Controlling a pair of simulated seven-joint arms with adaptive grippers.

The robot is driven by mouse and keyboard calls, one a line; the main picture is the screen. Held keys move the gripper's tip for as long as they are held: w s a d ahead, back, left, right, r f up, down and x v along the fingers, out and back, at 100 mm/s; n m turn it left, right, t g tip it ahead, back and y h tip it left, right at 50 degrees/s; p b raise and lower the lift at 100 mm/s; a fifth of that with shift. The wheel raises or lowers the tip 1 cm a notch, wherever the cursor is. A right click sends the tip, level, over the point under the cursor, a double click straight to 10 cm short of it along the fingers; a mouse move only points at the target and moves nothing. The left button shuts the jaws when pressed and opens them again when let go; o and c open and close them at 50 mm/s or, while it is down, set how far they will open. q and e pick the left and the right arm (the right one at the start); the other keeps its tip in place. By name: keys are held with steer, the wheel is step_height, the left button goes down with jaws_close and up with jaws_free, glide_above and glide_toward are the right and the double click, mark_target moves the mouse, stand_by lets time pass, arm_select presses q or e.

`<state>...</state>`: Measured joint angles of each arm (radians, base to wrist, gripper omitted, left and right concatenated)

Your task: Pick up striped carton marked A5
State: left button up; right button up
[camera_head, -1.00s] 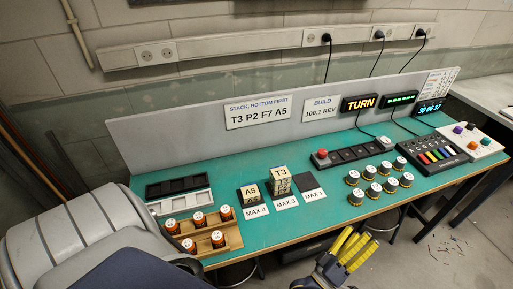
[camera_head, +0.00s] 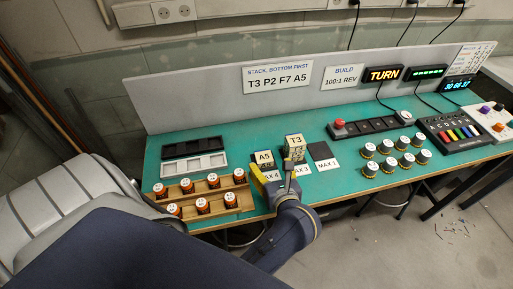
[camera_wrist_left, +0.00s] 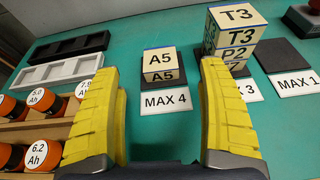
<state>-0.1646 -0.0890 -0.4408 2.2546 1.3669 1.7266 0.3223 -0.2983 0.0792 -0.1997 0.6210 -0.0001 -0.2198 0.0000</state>
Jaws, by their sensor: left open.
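The carton marked A5 (camera_head: 264,157) is a small cream block with a dark blue stripe on its back edge. It sits on a dark pad behind the MAX 4 label (camera_wrist_left: 166,103). In the left wrist view the carton (camera_wrist_left: 161,61) shows A5 on its top and front. My left gripper (camera_head: 274,174) is open and empty, its yellow fingers at the bench front, just short of the carton. In the wrist view the carton appears between the fingertips (camera_wrist_left: 157,70), beyond them and not gripped. My right gripper is not in view.
A taller carton stack with T3 on top (camera_head: 295,146) stands right beside A5, close to my right-hand finger. An empty MAX 1 pad (camera_head: 319,151) lies further right. A wooden rack (camera_head: 221,199) of orange cells is at left, with black and white trays (camera_head: 194,165) behind.

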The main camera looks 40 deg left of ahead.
mark_target(265, 159)
arm_select(q)
steer(key=shift+a+f+n, duration=0.1)
steer(key=shift+f+n, duration=0.2)
steer(key=shift+f, duration=0.05)
steer(key=shift+f+x, duration=0.1)
steer(key=shift+x, duration=1.65)
steer(key=shift+f+x, duration=0.15)
steer(key=shift+x, duration=1.6)
steer(key=shift+s, duration=0.1)
steer(key=shift+c, duration=0.5)
steer(key=shift+g+h, duration=0.3)
steer(key=c, duration=1.2)
